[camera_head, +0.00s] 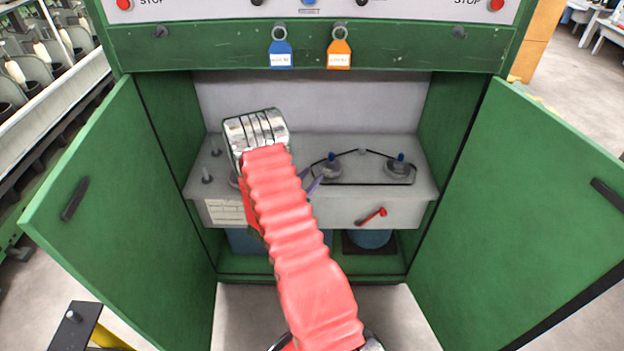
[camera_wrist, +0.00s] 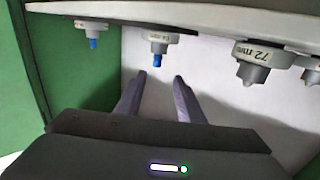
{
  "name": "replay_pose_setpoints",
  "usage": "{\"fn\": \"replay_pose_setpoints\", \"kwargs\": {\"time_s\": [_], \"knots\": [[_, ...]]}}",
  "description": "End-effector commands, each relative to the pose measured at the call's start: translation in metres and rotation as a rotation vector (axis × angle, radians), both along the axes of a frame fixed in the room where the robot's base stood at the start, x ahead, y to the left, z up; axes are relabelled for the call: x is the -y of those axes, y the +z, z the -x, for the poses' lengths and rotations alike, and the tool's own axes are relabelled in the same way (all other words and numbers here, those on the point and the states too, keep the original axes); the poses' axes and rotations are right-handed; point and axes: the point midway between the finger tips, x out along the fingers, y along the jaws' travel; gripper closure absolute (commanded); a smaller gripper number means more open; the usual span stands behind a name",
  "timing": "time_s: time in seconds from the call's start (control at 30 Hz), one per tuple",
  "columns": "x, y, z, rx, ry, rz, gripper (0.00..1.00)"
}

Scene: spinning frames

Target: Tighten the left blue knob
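Two small blue knobs sit on top of round grey pulleys linked by a black belt on a grey shelf inside the green cabinet. The left blue knob (camera_head: 331,156) is beside my arm in the head view; the right blue knob (camera_head: 401,157) is farther right.
Both green doors (camera_head: 105,205) (camera_head: 545,205) stand open. A red lever (camera_head: 371,216) is on the shelf's front face. Blue (camera_head: 280,54) and orange (camera_head: 339,54) tags hang above. A pulley marked 72 mm (camera_wrist: 256,56) is close by in the wrist view. My red-sleeved arm hides part of the shelf.

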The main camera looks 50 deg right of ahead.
Motion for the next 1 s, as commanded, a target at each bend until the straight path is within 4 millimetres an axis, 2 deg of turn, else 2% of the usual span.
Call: {"fn": "replay_pose_setpoints", "kwargs": {"time_s": [0.27,0.47,0.7,1.0], "knots": [[-0.019,0.037,-0.049,0.051,0.128,-0.112,0.65],[-0.052,0.074,-0.092,0.076,0.270,-0.228,0.65],[-0.103,0.121,-0.130,0.078,0.444,-0.354,0.65],[-0.180,0.178,-0.150,0.031,0.659,-0.487,0.65]]}}
